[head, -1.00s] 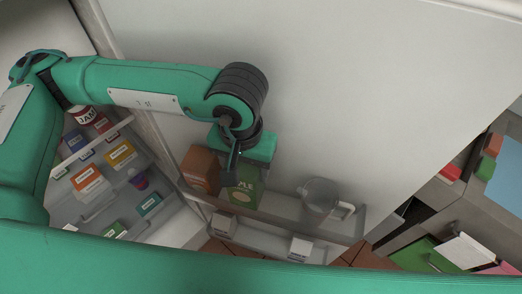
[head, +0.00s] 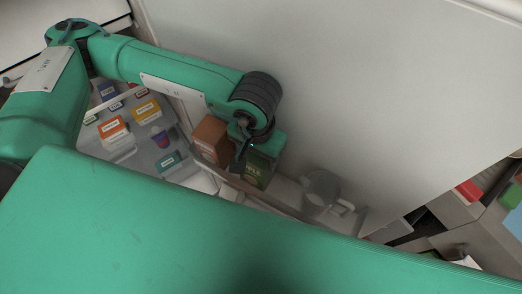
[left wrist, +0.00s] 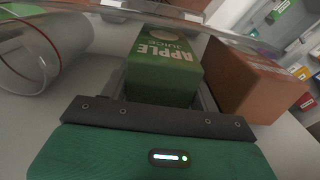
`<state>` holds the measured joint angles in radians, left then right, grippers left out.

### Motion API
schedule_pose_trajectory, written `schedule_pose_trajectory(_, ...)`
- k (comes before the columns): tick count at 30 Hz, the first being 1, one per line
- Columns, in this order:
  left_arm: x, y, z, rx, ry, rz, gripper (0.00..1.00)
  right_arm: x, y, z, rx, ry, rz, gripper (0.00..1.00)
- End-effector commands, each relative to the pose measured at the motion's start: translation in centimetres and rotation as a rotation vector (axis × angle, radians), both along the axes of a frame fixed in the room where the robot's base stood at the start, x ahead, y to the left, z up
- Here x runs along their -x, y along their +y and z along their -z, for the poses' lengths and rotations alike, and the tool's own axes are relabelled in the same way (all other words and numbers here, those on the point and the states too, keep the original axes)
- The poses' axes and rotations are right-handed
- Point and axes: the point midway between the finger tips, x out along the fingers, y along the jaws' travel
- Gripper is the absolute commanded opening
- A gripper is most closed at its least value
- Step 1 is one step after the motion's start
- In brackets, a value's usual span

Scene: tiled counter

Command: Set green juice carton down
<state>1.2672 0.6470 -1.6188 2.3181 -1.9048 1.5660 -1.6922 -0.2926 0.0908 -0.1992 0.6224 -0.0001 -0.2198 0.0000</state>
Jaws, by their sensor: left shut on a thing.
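The green juice carton (head: 258,169) is at the door shelf of the open fridge, between a brown carton and a glass jug. In the left wrist view the green carton (left wrist: 164,62) shows the words "APPLE JUICE". My left gripper (head: 246,158) is shut on it from above and behind. In the left wrist view the gripper body is at the bottom, with the carton between its fingers. The carton's base is hidden, so I cannot tell whether it rests on the shelf floor. My right gripper is not in view.
The brown carton (head: 211,139) stands close on the left. The glass jug (head: 321,189) is on the right of the same shelf, with a gap between. A clear shelf rail (head: 288,197) runs along the front. Fridge shelves with small boxes (head: 114,130) lie at left.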

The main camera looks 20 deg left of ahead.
Motion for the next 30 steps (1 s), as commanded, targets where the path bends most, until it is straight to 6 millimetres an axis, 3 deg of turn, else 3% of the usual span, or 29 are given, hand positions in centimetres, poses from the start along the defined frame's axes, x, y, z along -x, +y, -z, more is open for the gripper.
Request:
schedule_pose_trajectory(9,0.0,0.0,0.4,0.001,-0.001,-0.001,0.00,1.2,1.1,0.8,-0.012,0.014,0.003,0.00)
schedule_pose_trajectory(10,0.0,0.0,0.3,0.000,0.000,-0.001,0.66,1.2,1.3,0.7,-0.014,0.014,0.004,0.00)
schedule_pose_trajectory(13,0.0,0.0,0.3,0.000,0.000,-0.001,0.83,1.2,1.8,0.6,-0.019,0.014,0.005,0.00)
schedule_pose_trajectory(26,0.0,0.0,-0.4,-0.001,0.001,-0.001,0.83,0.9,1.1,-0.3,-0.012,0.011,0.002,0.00)
schedule_pose_trajectory(30,-0.2,-0.1,-2.6,0.002,-0.006,0.000,0.83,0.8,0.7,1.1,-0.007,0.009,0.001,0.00)
